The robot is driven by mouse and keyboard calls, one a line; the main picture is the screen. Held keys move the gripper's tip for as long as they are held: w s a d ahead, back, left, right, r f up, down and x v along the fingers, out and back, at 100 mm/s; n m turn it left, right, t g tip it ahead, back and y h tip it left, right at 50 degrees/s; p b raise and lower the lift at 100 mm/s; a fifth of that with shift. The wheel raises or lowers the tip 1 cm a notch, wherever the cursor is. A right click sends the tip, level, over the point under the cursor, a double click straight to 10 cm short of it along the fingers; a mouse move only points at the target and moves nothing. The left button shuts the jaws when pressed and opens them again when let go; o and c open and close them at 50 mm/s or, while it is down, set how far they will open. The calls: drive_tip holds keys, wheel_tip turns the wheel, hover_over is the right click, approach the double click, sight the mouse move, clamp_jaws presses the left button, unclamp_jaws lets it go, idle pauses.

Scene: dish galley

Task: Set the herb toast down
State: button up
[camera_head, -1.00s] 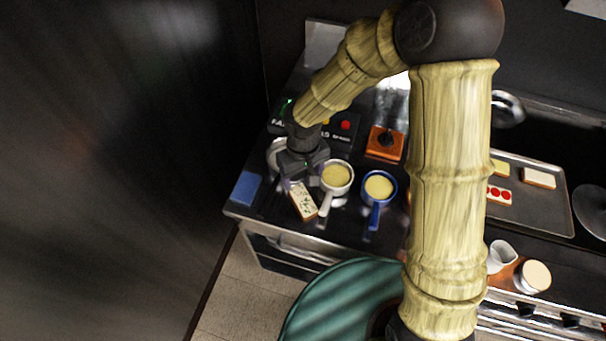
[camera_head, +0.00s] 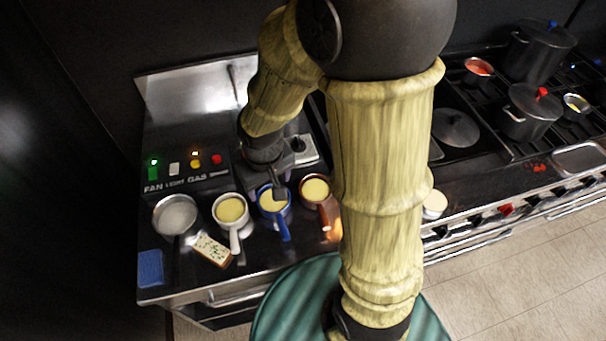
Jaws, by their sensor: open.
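The herb toast (camera_head: 212,250), a pale slice with green flecks and a brown crust edge, lies on the dark steel counter (camera_head: 190,282) at the lower left. It is just in front of the white cup (camera_head: 230,212) and close to its handle. My gripper (camera_head: 278,184) is open, to the right of and behind the toast, above the blue cup (camera_head: 272,203). It is apart from the toast. My arm hides part of the counter behind it.
A metal pan (camera_head: 175,214) stands left of the white cup, and a brown cup (camera_head: 315,190) right of the blue one. A blue sponge (camera_head: 150,268) lies near the left edge. A control panel (camera_head: 180,170) stands behind. Pots (camera_head: 530,110) sit on the stove at right.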

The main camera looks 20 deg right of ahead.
drive_tip(key=s+d+r+m+t, duration=0.1)
drive_tip(key=s+d+r+m, duration=0.2)
drive_tip(key=d, duration=0.4)
drive_tip(key=shift+s, duration=0.15)
drive_tip(key=shift+o, duration=0.5)
drive_tip(key=w+a+f+n+b, duration=0.1)
drive_tip(key=a+n+b, duration=0.1)
drive_tip(key=a, duration=0.6)
drive_tip(key=w+a+f+n+g+b, duration=0.1)
drive_tip(key=w+a+f+n+b, duration=0.1)
drive_tip(key=a, duration=0.7)
drive_tip(key=w+a+f+n+g+b, duration=0.1)
drive_tip(key=a+f+n+b, duration=0.1)
drive_tip(key=a, duration=0.7)
drive_tip(key=shift+w+f+n+b, duration=0.2)
drive_tip(key=shift+w+n+b, duration=0.2)
drive_tip(key=shift+n+b, duration=0.5)
drive_tip(key=shift+f, duration=0.1)
